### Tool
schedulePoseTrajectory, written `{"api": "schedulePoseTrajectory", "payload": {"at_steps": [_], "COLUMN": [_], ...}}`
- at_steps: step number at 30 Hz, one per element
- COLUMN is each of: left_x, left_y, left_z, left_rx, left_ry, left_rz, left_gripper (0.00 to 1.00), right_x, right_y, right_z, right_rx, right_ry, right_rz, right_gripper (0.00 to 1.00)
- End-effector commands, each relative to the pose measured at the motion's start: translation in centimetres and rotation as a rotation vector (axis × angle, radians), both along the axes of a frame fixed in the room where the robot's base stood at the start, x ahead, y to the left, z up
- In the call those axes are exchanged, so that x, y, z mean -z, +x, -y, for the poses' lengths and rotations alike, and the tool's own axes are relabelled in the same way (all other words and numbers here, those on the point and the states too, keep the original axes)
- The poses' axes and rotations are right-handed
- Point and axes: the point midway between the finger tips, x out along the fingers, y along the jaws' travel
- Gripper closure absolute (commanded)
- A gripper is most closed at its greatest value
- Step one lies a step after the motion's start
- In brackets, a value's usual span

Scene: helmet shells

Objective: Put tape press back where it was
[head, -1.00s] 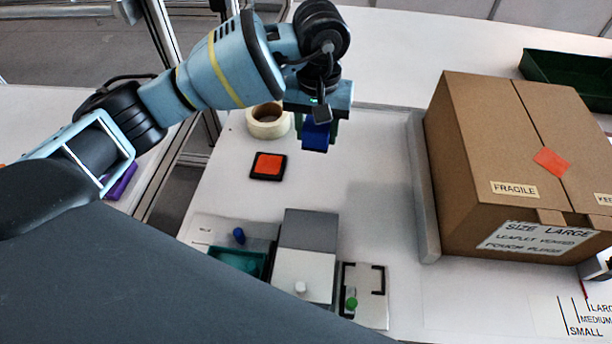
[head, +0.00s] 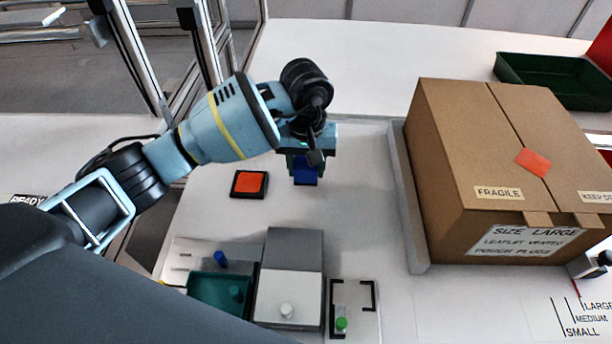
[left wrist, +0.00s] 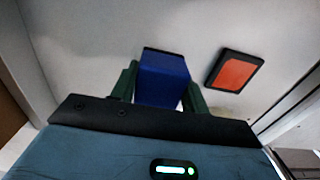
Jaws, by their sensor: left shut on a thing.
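My left gripper (head: 304,170) is shut on a blue block (head: 305,175), which I take to be the tape press. It holds the block over the white table, right of the orange pad. In the left wrist view the blue block (left wrist: 162,80) sits between the two dark green fingers. I cannot tell whether its underside touches the table. Black corner marks (head: 368,292) outline a spot on the front board, where a small green-knobbed piece (head: 341,324) stands. My right gripper is out of view.
An orange pad in a black frame (head: 249,184) lies left of the gripper. A grey-white box (head: 290,275) and a teal tray (head: 218,290) stand at the front. A cardboard box (head: 500,170) behind a grey rail (head: 405,200) blocks the right. The table between is clear.

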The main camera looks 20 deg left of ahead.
Motion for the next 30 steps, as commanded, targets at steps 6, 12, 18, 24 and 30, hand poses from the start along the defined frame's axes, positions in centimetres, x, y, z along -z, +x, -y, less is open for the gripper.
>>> {"api": "schedulePoseTrajectory", "payload": {"at_steps": [6, 12, 18, 24, 30], "left_x": [1.5, 3.7, 3.7, 4.2, 4.1], "left_y": [-0.1, -0.1, 0.0, 0.0, 0.0], "left_z": [0.0, 0.1, 0.0, 0.0, 0.0], "left_rx": [-0.001, 0.0, 0.001, 0.001, 0.0], "left_ry": [0.0, -0.001, 0.001, 0.0, 0.0], "left_rz": [-0.002, 0.0, 0.002, 0.0, 0.0], "left_gripper": [0.73, 0.73, 0.73, 0.73, 0.33], "right_x": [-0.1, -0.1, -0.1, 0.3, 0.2], "right_y": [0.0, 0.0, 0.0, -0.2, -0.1], "right_z": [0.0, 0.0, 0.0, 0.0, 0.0], "right_rx": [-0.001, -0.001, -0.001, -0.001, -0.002], "right_ry": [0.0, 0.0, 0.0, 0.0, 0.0], "right_rz": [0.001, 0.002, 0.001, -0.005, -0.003], "right_gripper": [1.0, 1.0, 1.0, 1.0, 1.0]}}
